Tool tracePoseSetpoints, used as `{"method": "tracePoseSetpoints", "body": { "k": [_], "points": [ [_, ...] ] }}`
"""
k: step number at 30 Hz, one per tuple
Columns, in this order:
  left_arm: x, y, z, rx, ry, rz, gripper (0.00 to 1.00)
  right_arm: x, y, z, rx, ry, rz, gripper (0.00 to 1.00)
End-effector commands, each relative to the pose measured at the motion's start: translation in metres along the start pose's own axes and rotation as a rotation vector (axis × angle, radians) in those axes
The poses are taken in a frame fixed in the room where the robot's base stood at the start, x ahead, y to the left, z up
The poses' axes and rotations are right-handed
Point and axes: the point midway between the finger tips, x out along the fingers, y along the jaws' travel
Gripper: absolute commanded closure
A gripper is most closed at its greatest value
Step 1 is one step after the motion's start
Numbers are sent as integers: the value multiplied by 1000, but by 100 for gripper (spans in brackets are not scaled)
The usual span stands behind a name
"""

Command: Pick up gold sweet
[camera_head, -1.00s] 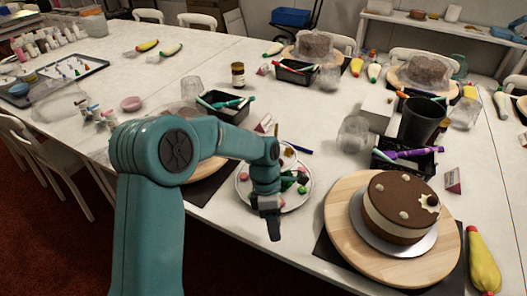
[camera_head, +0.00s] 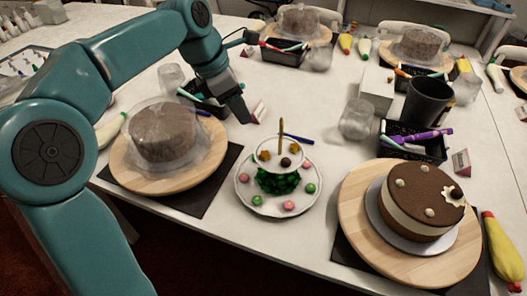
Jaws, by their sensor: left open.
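A two-tier sweet stand (camera_head: 245,198) stands on the table in the middle. Its small upper plate bears a gold sweet (camera_head: 266,155), a second gold sweet (camera_head: 294,148) and a dark brown sweet (camera_head: 285,162). Pink and green sweets lie on the lower plate around a dark green base. My left gripper (camera_head: 241,112) is open and empty, above the table to the upper left of the stand, apart from the sweets. Only its dark fingers show, and the gap between them is hard to see. My right gripper is not in view.
A wrapped cake (camera_head: 165,132) on a wooden turntable (camera_head: 130,178) stands left of the stand. A decorated brown cake (camera_head: 407,190) on another turntable (camera_head: 357,225) stands at right. A blue pen (camera_head: 299,138) lies behind the stand. A black tray (camera_head: 412,142) and black cup (camera_head: 427,100) stand behind right.

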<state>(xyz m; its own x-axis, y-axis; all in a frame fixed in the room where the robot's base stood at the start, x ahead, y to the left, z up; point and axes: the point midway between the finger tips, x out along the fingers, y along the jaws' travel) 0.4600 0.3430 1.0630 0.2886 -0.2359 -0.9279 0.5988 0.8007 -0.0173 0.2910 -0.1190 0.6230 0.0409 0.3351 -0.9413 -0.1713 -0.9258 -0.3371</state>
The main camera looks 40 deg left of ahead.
Motion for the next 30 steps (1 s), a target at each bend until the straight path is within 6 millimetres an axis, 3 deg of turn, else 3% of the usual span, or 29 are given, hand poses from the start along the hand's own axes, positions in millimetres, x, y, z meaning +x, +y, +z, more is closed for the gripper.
{"method": "tracePoseSetpoints", "body": {
  "k": [4, 15, 23, 30],
  "points": [
    [2, -3, -3, -3, -13, 18, 56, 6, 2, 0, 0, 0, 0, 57],
    [86, -3, 0, 0, -10, 13, 56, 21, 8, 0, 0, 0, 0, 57],
    [110, 0, 1, 1, -11, 15, 56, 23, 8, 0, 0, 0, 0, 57],
    [147, 0, -3, 1, -9, 13, 56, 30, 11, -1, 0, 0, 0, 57]
  ]
}}
